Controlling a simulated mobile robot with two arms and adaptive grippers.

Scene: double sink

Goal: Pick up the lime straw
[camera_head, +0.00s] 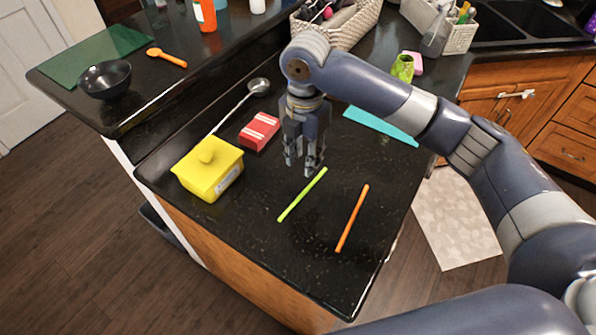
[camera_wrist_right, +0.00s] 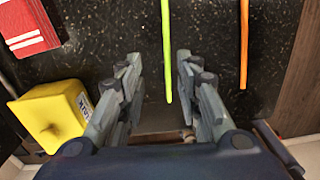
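The lime straw (camera_head: 302,195) lies flat on the black counter. An orange straw (camera_head: 352,218) lies to its right. My right gripper (camera_head: 304,172) points down just behind the far end of the lime straw. In the wrist view my right gripper (camera_wrist_right: 160,95) is open, with its fingers apart. The lime straw (camera_wrist_right: 167,50) shows there between the fingers, nearer the right ones, and nothing is held. The orange straw (camera_wrist_right: 244,45) is right of the fingers in that view. My left gripper is not in view.
A yellow lidded container (camera_head: 208,170) and a red box (camera_head: 259,131) stand left of the gripper. A ladle (camera_head: 256,88) lies behind them. A teal flat item (camera_head: 380,125) lies at right. The front of the counter (camera_head: 290,260) is clear.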

